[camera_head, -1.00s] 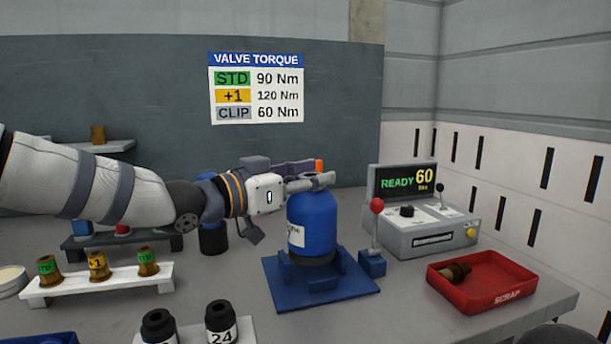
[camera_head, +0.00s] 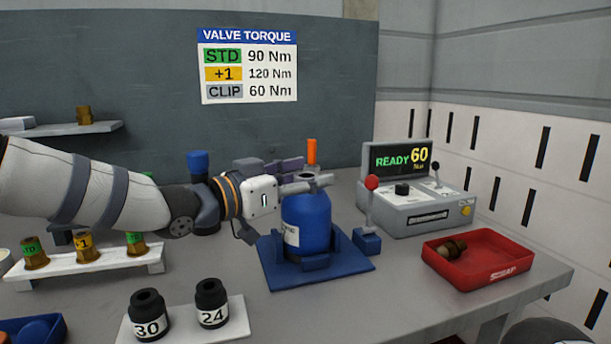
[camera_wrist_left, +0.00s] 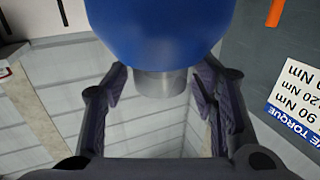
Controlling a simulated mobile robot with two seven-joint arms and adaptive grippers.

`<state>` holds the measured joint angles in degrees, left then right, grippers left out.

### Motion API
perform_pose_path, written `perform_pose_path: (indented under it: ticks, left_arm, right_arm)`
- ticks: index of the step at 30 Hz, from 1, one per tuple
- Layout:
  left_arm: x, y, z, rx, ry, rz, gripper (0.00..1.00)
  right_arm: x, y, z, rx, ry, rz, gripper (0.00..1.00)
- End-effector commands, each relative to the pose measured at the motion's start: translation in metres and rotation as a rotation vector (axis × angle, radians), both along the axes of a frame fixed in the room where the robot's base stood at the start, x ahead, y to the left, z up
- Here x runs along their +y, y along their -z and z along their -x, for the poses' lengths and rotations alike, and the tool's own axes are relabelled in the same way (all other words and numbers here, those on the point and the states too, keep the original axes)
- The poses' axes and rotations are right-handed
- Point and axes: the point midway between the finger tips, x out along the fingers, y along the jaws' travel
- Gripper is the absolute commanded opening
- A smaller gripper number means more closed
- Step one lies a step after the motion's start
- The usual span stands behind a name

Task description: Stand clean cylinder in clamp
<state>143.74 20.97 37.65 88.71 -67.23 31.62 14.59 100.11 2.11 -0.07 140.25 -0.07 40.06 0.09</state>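The blue cylinder (camera_head: 307,225) stands upright in the blue clamp (camera_head: 345,265) on the bench. It has a white label and a grey neck. My left gripper (camera_head: 310,183) is level with the neck at the cylinder's top. In the left wrist view the cylinder (camera_wrist_left: 155,35) hangs in from the top edge, with its grey neck (camera_wrist_left: 160,83) between the fingers of my left gripper (camera_wrist_left: 158,90). The fingers are apart, with a gap on each side of the neck. My right gripper is not seen.
A red-knobbed lever (camera_head: 371,183) stands right of the clamp, before a console (camera_head: 415,212) reading READY 60. A red scrap tray (camera_head: 490,272) holds a brass valve. Sockets 30 (camera_head: 150,315) and 24 (camera_head: 211,303) stand in front; a valve rack (camera_head: 95,262) is at left.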

Motion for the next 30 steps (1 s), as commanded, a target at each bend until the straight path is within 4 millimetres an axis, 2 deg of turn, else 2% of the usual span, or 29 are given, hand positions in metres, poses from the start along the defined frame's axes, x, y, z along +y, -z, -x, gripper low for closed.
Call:
perform_pose_path:
  ticks: [8,11,21,24,30]
  left_arm:
    - [0.003,-0.004,0.001,0.0,-0.001,0.0,0.53]
    - [0.015,-0.005,0.012,-0.001,-0.002,-0.001,0.53]
    - [0.075,-0.006,0.064,-0.003,-0.003,0.002,0.53]
    - [0.086,-0.005,0.073,-0.003,-0.002,0.002,0.53]
    - [0.092,-0.002,0.078,0.002,-0.001,0.001,0.53]
  right_arm:
    - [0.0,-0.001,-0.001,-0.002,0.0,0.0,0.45]
    - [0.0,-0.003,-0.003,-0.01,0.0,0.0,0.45]
    - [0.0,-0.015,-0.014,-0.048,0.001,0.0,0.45]
    - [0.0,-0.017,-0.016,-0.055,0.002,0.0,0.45]
    - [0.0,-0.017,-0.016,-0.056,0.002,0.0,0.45]
